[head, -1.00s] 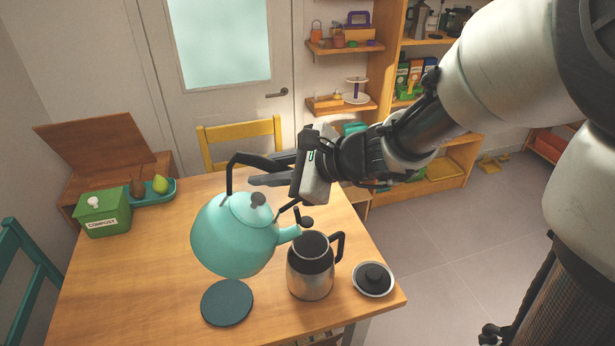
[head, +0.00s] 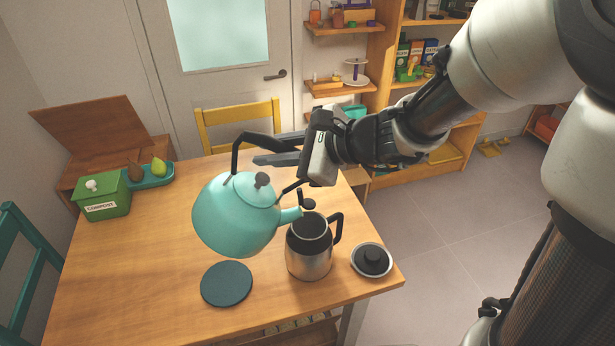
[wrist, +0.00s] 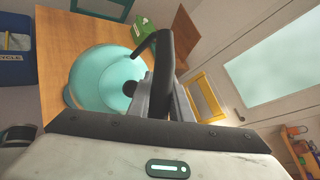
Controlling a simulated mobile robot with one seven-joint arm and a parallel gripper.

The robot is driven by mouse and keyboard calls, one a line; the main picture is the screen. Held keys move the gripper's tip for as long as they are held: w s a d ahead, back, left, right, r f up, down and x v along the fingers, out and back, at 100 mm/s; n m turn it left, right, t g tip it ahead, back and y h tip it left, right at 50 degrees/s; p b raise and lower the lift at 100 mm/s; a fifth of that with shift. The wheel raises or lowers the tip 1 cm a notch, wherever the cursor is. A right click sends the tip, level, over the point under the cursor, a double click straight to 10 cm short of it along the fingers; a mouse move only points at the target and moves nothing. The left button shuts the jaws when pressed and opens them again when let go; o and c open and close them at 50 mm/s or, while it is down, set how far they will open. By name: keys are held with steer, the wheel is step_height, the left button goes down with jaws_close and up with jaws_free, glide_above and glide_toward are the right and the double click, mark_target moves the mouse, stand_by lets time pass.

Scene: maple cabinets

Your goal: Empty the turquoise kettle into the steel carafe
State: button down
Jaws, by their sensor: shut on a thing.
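The turquoise kettle (head: 238,222) hangs above the table, tilted with its spout down to the right. Its spout tip is close to the open mouth of the steel carafe (head: 310,256), which stands upright with its black handle to the right. My gripper (head: 280,158) is shut on the kettle's black handle. In the wrist view the handle (wrist: 163,70) lies between the fingers (wrist: 168,100), with the turquoise body (wrist: 100,75) beside it. I cannot see any liquid or the inside of the kettle.
A dark teal round trivet (head: 227,284) lies on the table (head: 130,270) below the kettle. A green compost box (head: 103,196) and a teal tray (head: 158,179) with pears are at the back left. A yellow chair (head: 240,118) stands behind the table.

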steer(key=shift+w+d+y+b, duration=0.1)
steer(key=shift+d+y+b, duration=0.25)
steer(key=shift+d, duration=0.5)
stand_by(0.5)
steer(key=shift+w+d+r+m+y+b, duration=0.15)
steer(key=shift+d+m+y+b, duration=0.25)
steer(key=shift+d, duration=0.45)
steer(key=shift+d+r+m+y+b, duration=0.2)
steer(key=shift+d+y, duration=0.35)
steer(key=shift+d, duration=0.25)
stand_by(5.0)
